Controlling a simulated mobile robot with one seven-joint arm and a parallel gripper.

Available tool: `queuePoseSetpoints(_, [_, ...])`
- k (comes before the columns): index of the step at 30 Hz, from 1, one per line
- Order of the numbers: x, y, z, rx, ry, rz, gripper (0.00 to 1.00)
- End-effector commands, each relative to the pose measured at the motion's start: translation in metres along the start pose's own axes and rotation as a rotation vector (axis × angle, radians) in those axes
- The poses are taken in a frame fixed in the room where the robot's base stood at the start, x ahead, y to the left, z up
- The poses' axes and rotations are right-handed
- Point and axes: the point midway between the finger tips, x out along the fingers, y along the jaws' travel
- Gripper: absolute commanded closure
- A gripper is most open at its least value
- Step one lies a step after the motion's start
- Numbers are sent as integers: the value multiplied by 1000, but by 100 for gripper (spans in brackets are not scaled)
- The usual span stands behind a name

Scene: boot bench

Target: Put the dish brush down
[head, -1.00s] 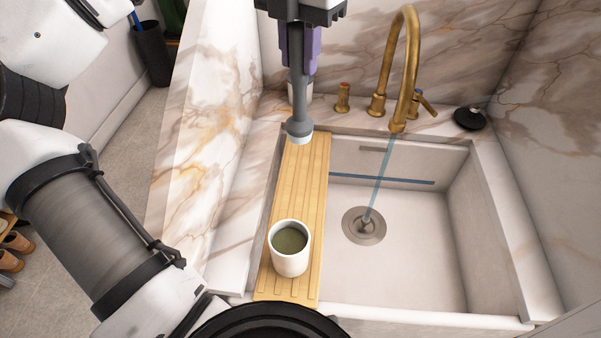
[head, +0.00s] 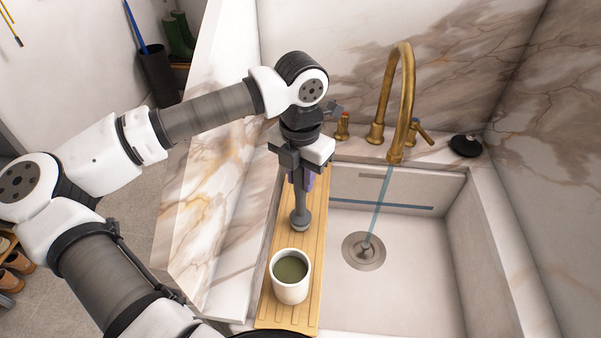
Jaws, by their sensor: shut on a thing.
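My gripper (head: 303,178) is shut on the grey dish brush (head: 300,216), holding it upright with its round head down. The brush head is over the wooden board (head: 268,300), just behind the white cup (head: 291,290). I cannot tell whether its bristles touch the board. The gripper's fingers hide the upper part of the handle. The cup stands upright on the board and holds a greenish liquid.
The board lies along the left side of the white sink (head: 410,270). A brass faucet (head: 405,90) runs water into the basin towards the drain (head: 364,250). A black round item (head: 465,146) sits on the back ledge. The board behind the brush looks clear.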

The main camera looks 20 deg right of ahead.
Motion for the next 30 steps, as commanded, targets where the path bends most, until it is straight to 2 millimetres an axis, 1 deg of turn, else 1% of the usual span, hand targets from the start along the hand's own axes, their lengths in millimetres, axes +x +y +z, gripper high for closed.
queuePoseSetpoints(2, [4, 0, 0, 0, -1, 0, 100])
queuePoseSetpoints(9, [5, 0, 0, 0, -1, 1, 100])
queuePoseSetpoints(13, [8, 0, 0, 0, -1, 1, 100])
queuePoseSetpoints(14, [8, 0, 0, 0, -1, 1, 74])
queuePoseSetpoints(18, [7, 0, 0, 0, -1, 1, 56])
queuePoseSetpoints(19, [7, 0, 0, 0, -1, 1, 54])
queuePoseSetpoints(26, [7, 0, 0, 0, -1, 0, 54])
queuePoseSetpoints(30, [2, 0, 0, 0, -1, 0, 54])
